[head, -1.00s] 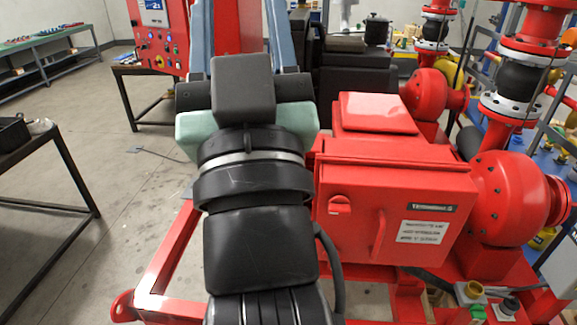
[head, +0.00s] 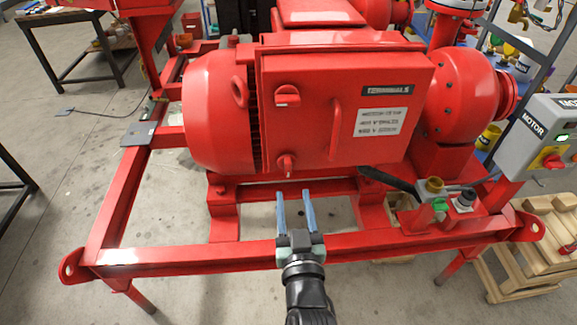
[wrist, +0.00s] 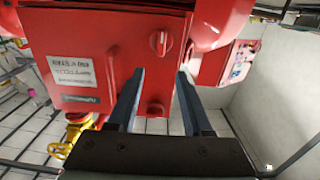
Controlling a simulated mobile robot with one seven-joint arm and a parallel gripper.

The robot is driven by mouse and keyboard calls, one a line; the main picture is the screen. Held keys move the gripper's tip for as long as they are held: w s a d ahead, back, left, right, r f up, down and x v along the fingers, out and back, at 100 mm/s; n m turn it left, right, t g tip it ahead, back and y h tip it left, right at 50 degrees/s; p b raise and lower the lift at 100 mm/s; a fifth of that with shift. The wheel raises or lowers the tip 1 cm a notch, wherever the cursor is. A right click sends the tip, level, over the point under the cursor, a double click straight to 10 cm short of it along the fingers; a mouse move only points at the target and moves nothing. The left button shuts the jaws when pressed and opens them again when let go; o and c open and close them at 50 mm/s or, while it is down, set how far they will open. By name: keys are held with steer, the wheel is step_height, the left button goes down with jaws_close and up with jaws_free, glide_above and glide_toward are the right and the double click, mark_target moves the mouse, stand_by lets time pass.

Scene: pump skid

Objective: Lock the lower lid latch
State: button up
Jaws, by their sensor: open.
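The red terminal box has a flat lid (head: 345,115) with a "TERMINALS" label. The lower lid latch (head: 286,163) is a small red turn knob at the lid's lower left; its grip looks roughly vertical. The upper latch (head: 288,96) sits above it, with its grip looking nearer horizontal. My gripper (head: 294,193) is open and empty, with two blue-grey fingers pointing toward the box, just below the lower latch in the head view and apart from it. In the upside-down wrist view, the lower latch (wrist: 160,40) shows beyond the fingertips (wrist: 160,73).
A lid handle (head: 335,125) stands right of the latches. The red motor (head: 215,110) bulges at left. A red frame rail (head: 180,260) runs below my gripper. A black lever (head: 388,182) and a grey motor switch box (head: 545,130) are at right.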

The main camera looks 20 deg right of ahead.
mark_target(288, 164)
steer(key=x, duration=1)
steer(key=shift+b, duration=0.35)
jaws_close()
